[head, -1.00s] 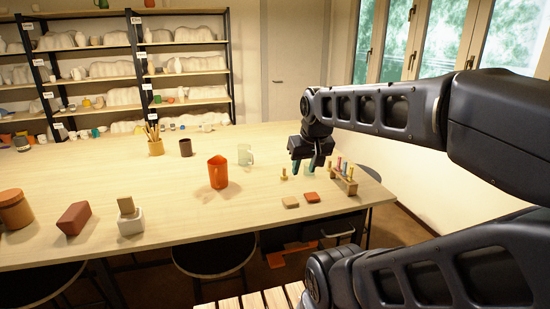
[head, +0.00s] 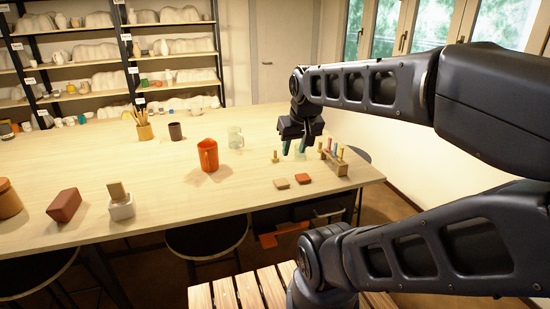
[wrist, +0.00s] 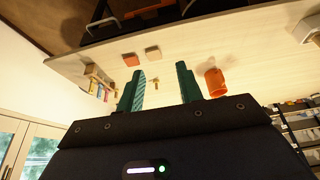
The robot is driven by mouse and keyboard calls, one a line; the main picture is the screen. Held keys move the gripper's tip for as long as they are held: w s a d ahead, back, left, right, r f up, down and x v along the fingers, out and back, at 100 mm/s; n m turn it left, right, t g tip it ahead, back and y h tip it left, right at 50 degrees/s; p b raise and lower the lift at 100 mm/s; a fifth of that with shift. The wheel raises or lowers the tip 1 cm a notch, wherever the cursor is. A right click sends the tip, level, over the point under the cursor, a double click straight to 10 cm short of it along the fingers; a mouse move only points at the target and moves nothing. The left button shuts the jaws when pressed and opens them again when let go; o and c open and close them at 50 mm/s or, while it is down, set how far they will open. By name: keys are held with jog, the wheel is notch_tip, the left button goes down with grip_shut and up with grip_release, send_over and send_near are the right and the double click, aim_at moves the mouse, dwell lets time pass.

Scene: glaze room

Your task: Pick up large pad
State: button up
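Two flat square pads lie on the table near its front right edge: a tan one (head: 281,184) and a reddish one (head: 303,179). They look about equal in size, so I cannot tell which is the large pad. Both also show in the wrist view, the tan pad (wrist: 152,53) right of the reddish pad (wrist: 131,59). My gripper (head: 295,149) is above the table, beyond the pads in the head view. Its fingers are apart, and the wrist view shows the gripper (wrist: 162,84) open with nothing between the fingertips.
A wooden rack (head: 338,167) holding several coloured sticks stands right of the pads. A small wooden peg (head: 275,157) stands behind them. An orange pitcher (head: 208,157) and a white block-shaped holder (head: 122,208) are to the left. Stools (head: 207,238) stand under the table's front edge.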

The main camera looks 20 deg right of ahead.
dwell(0.3)
jog(key=shift+o, duration=0.6)
